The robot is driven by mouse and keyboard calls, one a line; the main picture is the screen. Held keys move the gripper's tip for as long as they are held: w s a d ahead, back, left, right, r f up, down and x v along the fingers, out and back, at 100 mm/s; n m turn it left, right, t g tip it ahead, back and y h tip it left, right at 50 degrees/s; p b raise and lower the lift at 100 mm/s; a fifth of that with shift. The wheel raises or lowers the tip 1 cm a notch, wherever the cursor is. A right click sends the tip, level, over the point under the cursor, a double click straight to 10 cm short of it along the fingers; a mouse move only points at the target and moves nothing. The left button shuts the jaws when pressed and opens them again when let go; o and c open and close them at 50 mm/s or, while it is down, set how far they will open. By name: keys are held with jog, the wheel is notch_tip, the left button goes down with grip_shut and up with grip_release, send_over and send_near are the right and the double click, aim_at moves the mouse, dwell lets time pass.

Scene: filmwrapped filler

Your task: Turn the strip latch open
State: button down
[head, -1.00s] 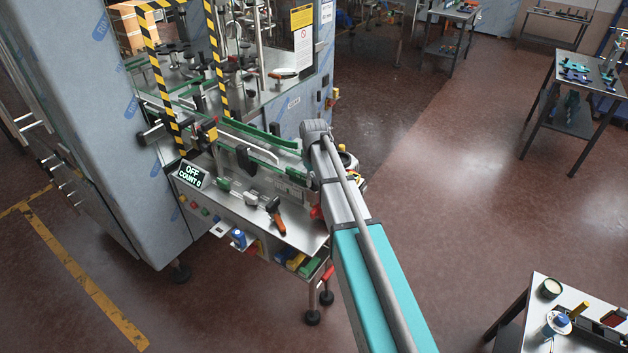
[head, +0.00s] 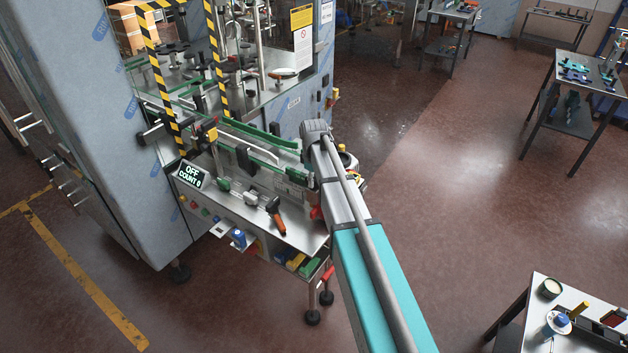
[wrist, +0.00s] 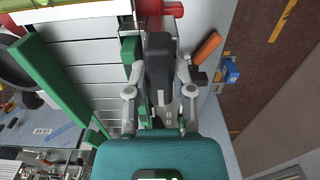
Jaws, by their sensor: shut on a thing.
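In the wrist view my gripper (wrist: 158,78) has its two grey fingers on either side of a black, upright handle-like part (wrist: 158,52), which I take to be the strip latch. The fingers are closed on it. It stands beside the slatted conveyor (wrist: 85,75), next to a green guide piece. Its lower end and mount are hidden by my gripper. In the head view my arm reaches to the right end of the machine's conveyor, and its own links hide the gripper and the latch.
Green rails (wrist: 50,75) run along the conveyor. Blue-grey machine panels stand at the left.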

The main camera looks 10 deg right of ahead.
jog(key=shift+c, duration=2.4)
grip_release()
jog(key=shift+m, duration=0.4)
